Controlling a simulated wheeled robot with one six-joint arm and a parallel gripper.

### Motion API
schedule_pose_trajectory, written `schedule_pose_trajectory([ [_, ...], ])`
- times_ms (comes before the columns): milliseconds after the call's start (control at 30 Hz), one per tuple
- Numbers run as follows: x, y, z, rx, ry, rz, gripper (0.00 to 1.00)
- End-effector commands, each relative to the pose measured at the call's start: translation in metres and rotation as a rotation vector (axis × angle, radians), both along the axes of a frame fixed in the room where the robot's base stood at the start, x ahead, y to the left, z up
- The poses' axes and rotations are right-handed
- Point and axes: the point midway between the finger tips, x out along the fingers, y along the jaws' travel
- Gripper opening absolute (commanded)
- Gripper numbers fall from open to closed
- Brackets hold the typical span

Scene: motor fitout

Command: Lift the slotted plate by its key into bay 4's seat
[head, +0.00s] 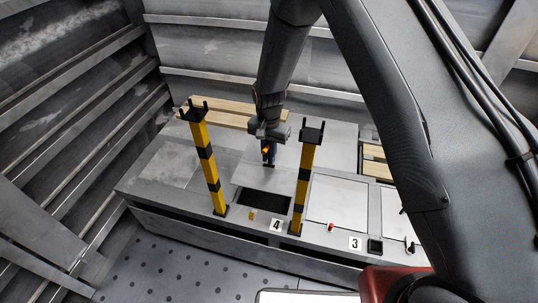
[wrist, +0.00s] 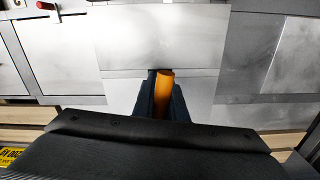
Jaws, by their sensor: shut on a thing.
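In the wrist view, my gripper (wrist: 160,98) is shut on the orange key (wrist: 165,92), which stands over a pale grey plate (wrist: 160,38). A dark line crosses the plate by the key; I cannot tell how the key sits in it. In the head view, my gripper (head: 268,160) points down just behind bay 4's dark rectangular opening (head: 264,200), with a bit of orange showing. A pale panel lies under it; I cannot tell whether the plate is raised. The number 4 label (head: 276,225) is at the opening's front edge. The opening does not show in the wrist view.
Two yellow-and-black posts (head: 208,165) and (head: 304,180) with forked tops flank the opening. A small tan block (head: 252,215) and a red knob (head: 331,227) sit near the front edge. Wooden slats (head: 230,115) lie behind. Bay 3's label (head: 355,243) is at right.

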Motion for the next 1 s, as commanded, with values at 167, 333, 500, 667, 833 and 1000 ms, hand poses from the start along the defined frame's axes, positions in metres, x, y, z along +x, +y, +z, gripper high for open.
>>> schedule_pose_trajectory([
  [167,0.001,0.000,-0.002,0.001,-0.001,0.000,0.00],
  [333,0.001,0.000,-0.004,0.001,-0.001,0.000,0.00],
  [500,0.001,0.000,-0.006,0.001,-0.001,0.000,0.00],
  [667,0.001,0.000,-0.008,0.001,-0.001,0.000,0.00],
  [833,0.001,0.000,-0.010,0.001,-0.001,0.000,0.00],
  [1000,0.001,0.000,-0.013,0.001,-0.001,0.000,0.00],
])
